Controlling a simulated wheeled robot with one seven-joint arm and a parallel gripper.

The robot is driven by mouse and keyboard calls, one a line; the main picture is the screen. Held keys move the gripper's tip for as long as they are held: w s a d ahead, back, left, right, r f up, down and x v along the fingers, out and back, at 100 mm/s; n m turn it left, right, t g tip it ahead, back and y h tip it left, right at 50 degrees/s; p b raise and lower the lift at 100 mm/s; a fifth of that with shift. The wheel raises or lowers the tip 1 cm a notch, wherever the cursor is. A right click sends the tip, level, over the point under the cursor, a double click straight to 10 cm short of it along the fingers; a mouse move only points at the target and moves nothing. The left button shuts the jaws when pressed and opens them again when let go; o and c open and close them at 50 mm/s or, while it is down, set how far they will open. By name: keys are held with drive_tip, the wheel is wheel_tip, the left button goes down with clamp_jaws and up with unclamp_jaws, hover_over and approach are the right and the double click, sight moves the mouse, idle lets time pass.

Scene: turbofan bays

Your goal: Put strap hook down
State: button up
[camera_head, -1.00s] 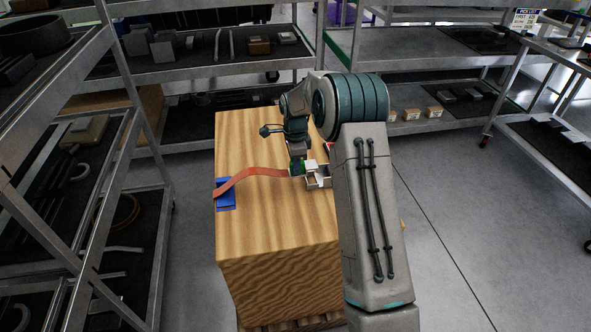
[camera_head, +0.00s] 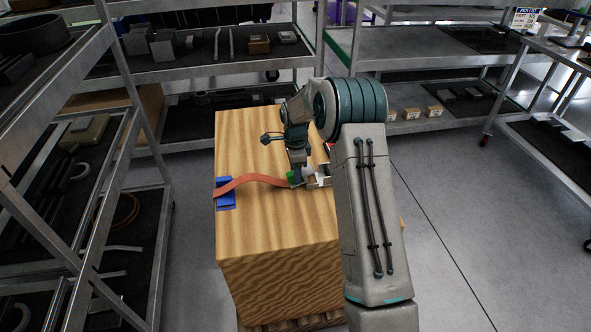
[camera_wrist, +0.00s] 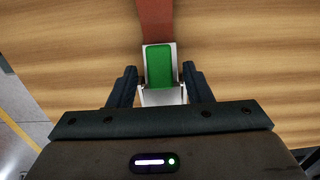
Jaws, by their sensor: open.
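The strap hook is a pale metal bracket (camera_wrist: 163,96) with a green block (camera_wrist: 159,66), at the end of an orange strap (camera_wrist: 155,18). In the head view the strap (camera_head: 250,179) runs from a blue piece (camera_head: 226,194) on the left edge of the wooden crate top (camera_head: 275,225) to the green block (camera_head: 293,177), low at the crate top. My gripper (camera_wrist: 159,70) is open, with one finger on each side of the hook. Narrow gaps show beside the green block. Whether the hook rests on the wood is unclear.
A pale fixture (camera_head: 323,175) stands on the crate just right of the hook, partly hidden by my arm. Metal shelving (camera_head: 130,120) is close on the left, with more racks (camera_head: 415,50) behind. The near crate top is bare.

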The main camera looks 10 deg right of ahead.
wheel_tip(320, 180, up, 12)
drive_tip(key=s+r+n+p, duration=0.2)
drive_tip(key=s+r+n, duration=0.3)
drive_tip(key=s+r, duration=0.4)
drive_tip(key=s+r+n+t+p, duration=0.1)
drive_tip(key=s+n, duration=0.5)
drive_tip(key=s, duration=0.8)
drive_tip(key=s+r+n+t+p, duration=0.1)
drive_tip(key=s+n, duration=0.5)
drive_tip(key=s, duration=0.7)
wheel_tip(320, 180, up, 2)
drive_tip(key=shift+s+r+n+t+p, duration=0.15)
drive_tip(key=shift+s+n+t+p, duration=0.2)
drive_tip(key=shift+n+t+p, duration=0.1)
drive_tip(key=shift+c, duration=1)
